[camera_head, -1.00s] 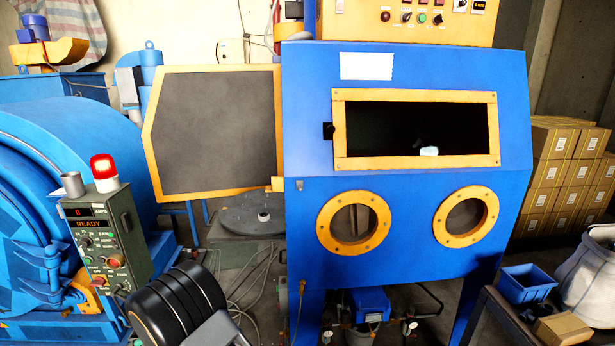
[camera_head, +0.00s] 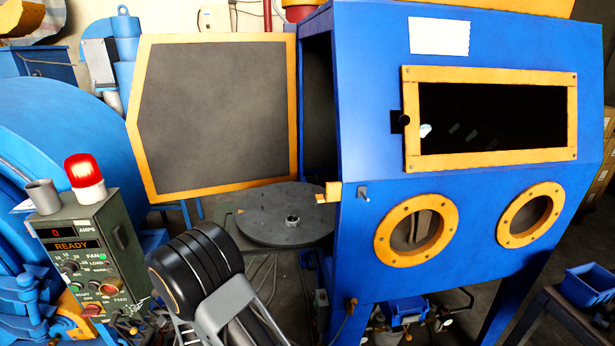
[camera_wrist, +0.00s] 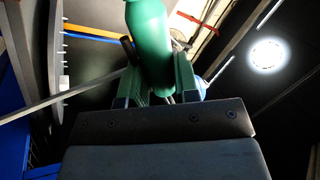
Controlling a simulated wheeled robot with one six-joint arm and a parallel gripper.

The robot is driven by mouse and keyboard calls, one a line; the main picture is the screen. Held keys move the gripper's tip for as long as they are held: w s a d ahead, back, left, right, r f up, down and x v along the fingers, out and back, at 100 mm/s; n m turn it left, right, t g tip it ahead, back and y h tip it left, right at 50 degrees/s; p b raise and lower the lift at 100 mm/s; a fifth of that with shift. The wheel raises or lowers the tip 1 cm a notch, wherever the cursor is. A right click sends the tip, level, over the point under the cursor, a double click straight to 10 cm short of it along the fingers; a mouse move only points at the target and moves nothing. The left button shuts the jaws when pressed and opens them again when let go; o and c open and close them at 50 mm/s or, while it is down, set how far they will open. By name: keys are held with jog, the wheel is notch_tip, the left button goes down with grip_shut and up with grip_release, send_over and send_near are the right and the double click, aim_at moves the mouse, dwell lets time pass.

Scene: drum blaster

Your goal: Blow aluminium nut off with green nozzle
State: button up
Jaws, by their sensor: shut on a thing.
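A green nozzle (camera_wrist: 150,38) stands between the two fingers of my gripper (camera_wrist: 158,82) in the wrist view. My gripper is shut on it. The nozzle's far end runs out of the top of the picture, so its tip is hidden. In the head view, a small grey nut-like piece (camera_head: 292,220) sits in the middle of a dark round turntable (camera_head: 255,228), outside the blue cabinet. I cannot tell for sure that it is the aluminium nut. My gripper and the nozzle do not show clearly in the head view.
The blue blast cabinet (camera_head: 365,245) stands at right, its yellow-framed side door (camera_head: 215,115) open over the turntable. A control box (camera_head: 88,262) with a red lamp stands at left. The wrist view shows a bright round lamp (camera_wrist: 267,55) and dark walls.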

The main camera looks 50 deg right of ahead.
jog(key=d+r+m+g+h, duration=0.3)
jog(key=d+r+g+h, duration=0.15)
jog(key=d, duration=0.55)
jog(key=s+d+r+m+g+h, duration=0.2)
jog(key=s+d+r+g, duration=0.25)
jog(key=d, duration=0.35)
jog(key=s+d+r+m+g+h, duration=0.2)
jog(key=s+d+r+g, duration=0.25)
jog(key=d, duration=0.35)
jog(key=s+d+r+m+g+h, duration=0.1)
jog(key=s+d+r+g+h, duration=0.1)
jog(key=s+d+r+g, duration=0.4)
jog(key=w+d+f+b, duration=0.1)
jog(key=w+d+f, duration=0.1)
jog(key=w+f, duration=0.2)
jog(key=shift+f+t+b, duration=0.4)
jog(key=shift+f+t, duration=0.05)
jog(key=shift+f, duration=0.45)
jog(key=shift+w+d, duration=0.1)
jog(key=shift+w, duration=0.05)
jog(key=shift+d, duration=0.15)
jog(key=shift+d+b, duration=0.3)
jog(key=shift+d, duration=0.4)
jog(key=shift+w, duration=0.1)
jog(key=shift+w+a, duration=0.1)
jog(key=shift+w, duration=0.65)
